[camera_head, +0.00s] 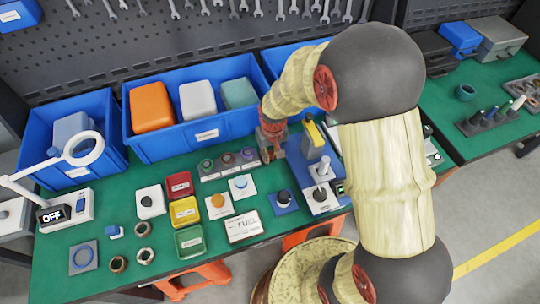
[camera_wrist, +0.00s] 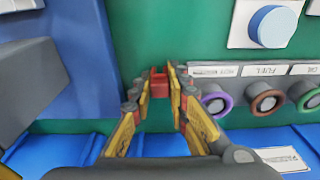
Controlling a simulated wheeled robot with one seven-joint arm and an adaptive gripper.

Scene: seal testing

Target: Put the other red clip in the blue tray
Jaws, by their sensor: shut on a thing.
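My gripper (camera_wrist: 160,92) is shut on a small red clip (camera_wrist: 159,77) held between the two fingertips in the wrist view. In the head view my gripper (camera_head: 270,152) points down at the back middle of the green table, right of the ring stand; the clip cannot be made out there. Several blue bins stand along the back: a left bin (camera_head: 55,177), a middle bin (camera_head: 185,146) with orange, white and teal blocks, and one further right (camera_head: 275,62), partly hidden by my arm. I cannot tell which is the blue tray. No other red clip is distinguishable.
The ring stand (camera_head: 231,170) with green, brown and purple rings is close beside my gripper. A blue-based press (camera_head: 315,185) stands on its other side. Red (camera_head: 180,186), yellow (camera_head: 185,211) and green (camera_head: 190,242) boxes sit mid-table. A magnifier lamp (camera_head: 84,150) stands left.

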